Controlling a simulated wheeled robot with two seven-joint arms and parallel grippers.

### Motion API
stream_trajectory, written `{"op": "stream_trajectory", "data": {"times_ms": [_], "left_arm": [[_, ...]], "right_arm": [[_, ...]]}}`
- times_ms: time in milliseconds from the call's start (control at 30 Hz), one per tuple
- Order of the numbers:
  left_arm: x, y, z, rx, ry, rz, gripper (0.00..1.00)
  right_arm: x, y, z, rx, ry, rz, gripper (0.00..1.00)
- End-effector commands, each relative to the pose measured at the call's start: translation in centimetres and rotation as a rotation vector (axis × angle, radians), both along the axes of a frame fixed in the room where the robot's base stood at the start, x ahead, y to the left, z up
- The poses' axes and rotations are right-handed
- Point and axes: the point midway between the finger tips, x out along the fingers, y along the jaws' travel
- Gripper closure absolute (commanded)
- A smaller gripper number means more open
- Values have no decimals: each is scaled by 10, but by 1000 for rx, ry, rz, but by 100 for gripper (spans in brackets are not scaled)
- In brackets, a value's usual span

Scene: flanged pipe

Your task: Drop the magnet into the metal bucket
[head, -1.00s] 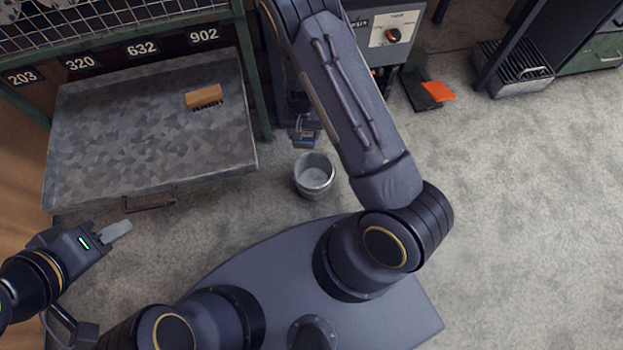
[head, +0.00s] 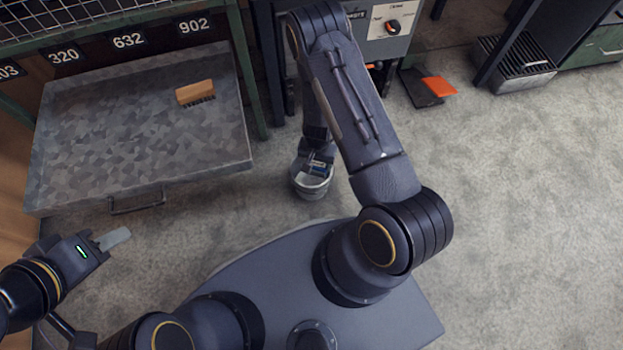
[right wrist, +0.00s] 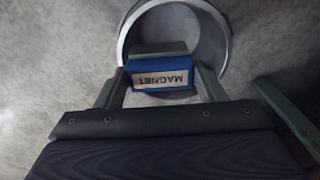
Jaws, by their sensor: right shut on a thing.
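The metal bucket (head: 313,186) stands on the floor in front of my base in the head view. It also shows at the top of the right wrist view (right wrist: 228,45). The magnet (right wrist: 163,78), a blue block with a white "MAGNET" label, is between the two fingers of my right gripper (right wrist: 160,85), which is shut on it. In the head view the right gripper (head: 318,163) and the magnet (head: 318,167) overlap the bucket's opening. My left gripper (head: 112,239) is at the left, away from the bucket; its fingers look close together, but I cannot tell whether they are shut.
A metal drawer tray (head: 110,150) with a wooden brush (head: 195,93) is at the left. A grey machine with a dial (head: 392,26) is at the back. A black dustpan with an orange part (head: 438,87) lies right of it. The floor at the right is clear.

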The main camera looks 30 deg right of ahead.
Motion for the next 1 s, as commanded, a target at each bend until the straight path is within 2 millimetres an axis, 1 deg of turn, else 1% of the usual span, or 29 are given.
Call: {"op": "stream_trajectory", "data": {"times_ms": [33,67,333,367,533,767,833,933,1000], "left_arm": [[0,0,-5,0,0,0,64],[0,0,-5,0,0,0,64],[0,0,-4,0,0,0,64],[0,0,-4,0,0,0,64],[0,0,-4,0,0,0,64],[0,0,-5,0,0,0,64],[0,0,-3,0,0,0,64],[0,0,3,0,0,0,64],[0,0,9,0,0,0,64]], "right_arm": [[0,0,-5,0,-1,0,72],[1,0,-6,0,-1,0,72],[1,0,-6,0,-1,0,72],[1,0,-6,0,-1,0,34],[1,0,-6,0,-1,0,12],[0,0,-6,0,0,0,11],[0,0,-4,-1,-1,0,11],[1,0,8,-1,-2,1,11],[1,-1,20,-1,-4,0,11]]}}
